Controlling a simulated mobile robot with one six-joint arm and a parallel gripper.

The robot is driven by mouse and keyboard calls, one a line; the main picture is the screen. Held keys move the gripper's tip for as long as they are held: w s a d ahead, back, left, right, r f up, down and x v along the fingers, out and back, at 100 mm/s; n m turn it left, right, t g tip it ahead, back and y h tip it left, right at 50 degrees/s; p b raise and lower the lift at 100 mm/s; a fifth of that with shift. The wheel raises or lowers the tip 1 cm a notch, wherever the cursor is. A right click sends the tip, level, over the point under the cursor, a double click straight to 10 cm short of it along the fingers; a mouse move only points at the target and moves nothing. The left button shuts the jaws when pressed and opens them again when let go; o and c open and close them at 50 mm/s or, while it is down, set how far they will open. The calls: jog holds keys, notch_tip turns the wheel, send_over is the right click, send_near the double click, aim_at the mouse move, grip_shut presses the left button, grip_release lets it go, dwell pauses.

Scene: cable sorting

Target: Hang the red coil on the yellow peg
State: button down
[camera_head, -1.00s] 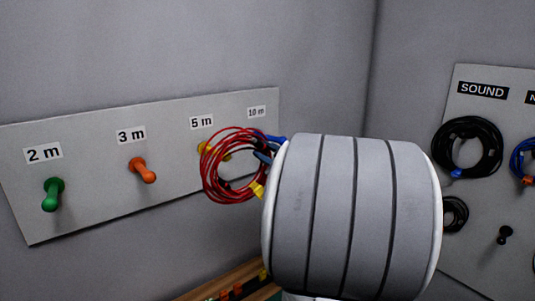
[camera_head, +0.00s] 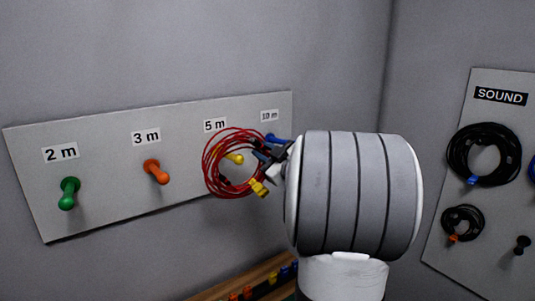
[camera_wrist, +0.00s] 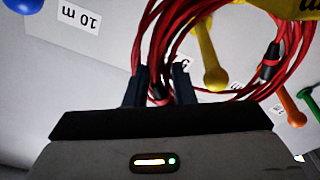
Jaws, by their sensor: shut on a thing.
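The red coil (camera_head: 209,172) hangs from my gripper (camera_head: 273,160), in front of the board under the "5 m" label. It carries a yellow tag (camera_head: 258,187) at its lower right. The yellow peg (camera_head: 235,158) shows inside the coil's opening. In the wrist view, my gripper (camera_wrist: 160,88) is shut on the red strands of the coil (camera_wrist: 152,45). The yellow peg (camera_wrist: 211,62) there lies right of the fingers, its knob within the loop's outline. I cannot tell for sure how far the peg's end passes through the loop.
The board (camera_head: 110,190) also bears a green peg (camera_head: 68,193), an orange peg (camera_head: 156,171) and a blue peg (camera_head: 272,139) close by my gripper. A SOUND board (camera_head: 440,245) with black coils stands at right. A wooden-edged surface (camera_head: 240,281) lies below.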

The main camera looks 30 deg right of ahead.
jog(key=shift+w+a+f+b, duration=0.1)
jog(key=shift+w+f+b, duration=0.15)
jog(key=shift+w+f, duration=0.95)
jog(key=shift+w+f+b, duration=0.15)
jog(key=shift+w+b, duration=0.15)
jog(key=shift+w, duration=1.85)
jog(key=shift+w+a+f+b, duration=0.1)
jog(key=shift+w+f+b, duration=0.15)
jog(key=shift+w+f, duration=0.95)
jog(key=shift+w+r, duration=0.5)
jog(key=c, duration=1.1)
grip_release()
jog(key=shift+c, duration=0.2)
jog(key=shift+f, duration=0.1)
